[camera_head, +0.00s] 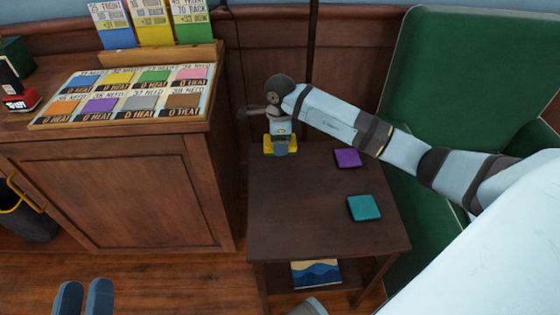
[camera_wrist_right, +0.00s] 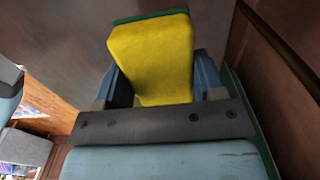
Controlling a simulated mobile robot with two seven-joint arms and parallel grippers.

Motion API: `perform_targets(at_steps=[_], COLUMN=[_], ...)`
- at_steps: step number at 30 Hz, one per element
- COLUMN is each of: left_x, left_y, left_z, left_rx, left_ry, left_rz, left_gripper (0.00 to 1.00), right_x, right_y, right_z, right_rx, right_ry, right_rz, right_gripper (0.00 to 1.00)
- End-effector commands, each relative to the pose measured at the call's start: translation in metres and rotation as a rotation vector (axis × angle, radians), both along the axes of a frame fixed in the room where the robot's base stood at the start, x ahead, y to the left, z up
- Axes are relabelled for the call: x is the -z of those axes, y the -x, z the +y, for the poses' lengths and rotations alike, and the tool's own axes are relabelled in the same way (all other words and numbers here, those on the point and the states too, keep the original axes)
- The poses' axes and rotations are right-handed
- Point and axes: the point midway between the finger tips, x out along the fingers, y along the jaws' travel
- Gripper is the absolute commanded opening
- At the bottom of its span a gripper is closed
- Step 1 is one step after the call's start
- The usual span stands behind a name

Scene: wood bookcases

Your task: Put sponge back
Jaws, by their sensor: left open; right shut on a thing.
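The yellow sponge (camera_wrist_right: 150,60) fills the middle of the right wrist view, with a thin green edge at its top. My right gripper (camera_wrist_right: 158,88) is shut on it, one blue finger on each side. In the head view the sponge (camera_head: 268,146) shows as a small yellow patch at the back left corner of the dark side table (camera_head: 290,205). My right gripper (camera_head: 281,146) partly covers it there, and I cannot tell whether the sponge touches the tabletop. My left gripper (camera_head: 85,299) is open and empty at the bottom left, in front of the wooden cabinet.
A purple square (camera_head: 347,158) and a teal square (camera_head: 364,207) lie on the side table. A book (camera_head: 316,273) is on its lower shelf. A green armchair (camera_head: 470,60) stands right. The cabinet (camera_head: 115,195) at left carries a board of coloured cards (camera_head: 125,94).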

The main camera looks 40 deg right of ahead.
Motion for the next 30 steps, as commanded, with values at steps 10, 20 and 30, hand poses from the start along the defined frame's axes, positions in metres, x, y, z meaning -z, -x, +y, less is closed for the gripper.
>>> perform_targets(at_steps=[10,20,30], left_x=[0.012,0.028,0.027], left_y=[-0.001,-0.002,-0.002], left_z=[-0.002,-0.004,-0.003], left_rx=[0.013,0.026,0.027], left_ry=[-0.007,-0.032,-0.033], left_rz=[0.026,0.079,0.081], left_gripper=[0.43,0.43,0.43], right_x=[0.037,0.068,0.071], right_y=[0.000,0.000,0.000], right_z=[0.000,0.000,0.000], right_rx=[0.000,-0.001,-0.001], right_ry=[-0.001,0.000,0.001], right_rz=[0.002,-0.001,-0.001], right_gripper=[0.41,0.41,0.74])
